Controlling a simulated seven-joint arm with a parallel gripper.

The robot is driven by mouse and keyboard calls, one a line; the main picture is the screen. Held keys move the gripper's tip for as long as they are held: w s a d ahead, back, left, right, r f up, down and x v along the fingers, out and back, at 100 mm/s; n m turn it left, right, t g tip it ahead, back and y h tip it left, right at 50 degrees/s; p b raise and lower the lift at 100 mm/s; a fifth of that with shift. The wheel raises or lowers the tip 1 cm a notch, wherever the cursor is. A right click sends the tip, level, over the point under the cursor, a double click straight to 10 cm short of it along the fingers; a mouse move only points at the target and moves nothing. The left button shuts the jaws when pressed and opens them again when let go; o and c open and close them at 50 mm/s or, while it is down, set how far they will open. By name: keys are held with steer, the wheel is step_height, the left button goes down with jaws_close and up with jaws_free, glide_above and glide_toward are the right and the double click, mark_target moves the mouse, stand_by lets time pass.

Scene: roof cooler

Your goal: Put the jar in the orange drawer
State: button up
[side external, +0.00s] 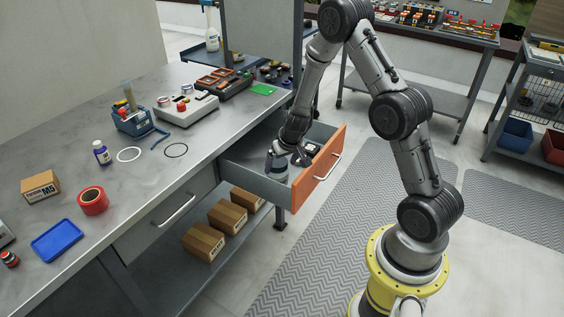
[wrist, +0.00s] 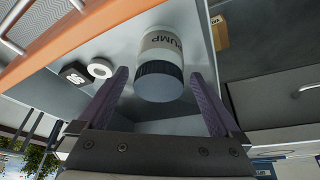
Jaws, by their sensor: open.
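The jar (wrist: 162,70) has a pale label reading "PUMP" and a dark ribbed band around its end nearest the camera. It is inside the open orange drawer (wrist: 75,42), near a grey wall. In the side external view the jar (side external: 277,166) shows at the drawer's near left, partly covered by my gripper. My gripper (wrist: 158,76) is open, with one finger on each side of the jar and gaps visible. The orange-fronted drawer (side external: 318,178) is pulled out. Whether the jar rests on the drawer floor is unclear.
A black box (wrist: 75,74) and a white ring-shaped item (wrist: 100,68) lie in the drawer beside the jar. Cardboard boxes (side external: 203,242) sit on the lower shelf.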

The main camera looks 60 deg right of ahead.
steer(key=shift+s+a+r, duration=0.15)
steer(key=shift+s+r, duration=0.1)
steer(key=shift+r, duration=0.4)
steer(key=s+a+r+n+t+y, duration=0.1)
steer(key=s+a+r+n+y, duration=0.1)
steer(key=a+r, duration=0.6)
steer(key=s+a+r+n+t+y, duration=0.1)
steer(key=s+a+r+n, duration=0.15)
steer(key=a+r, duration=0.6)
steer(key=s+r, duration=0.4)
steer(key=s, duration=0.6)
steer(key=s+r+n, duration=0.1)
steer(key=s+r, duration=0.4)
steer(key=s, duration=0.6)
steer(key=shift+a+r+h, duration=0.25)
steer(key=shift+a+h, duration=0.05)
steer(key=shift+a, duration=0.05)
steer(key=shift+w+n, duration=0.1)
steer(key=shift+n, duration=0.15)
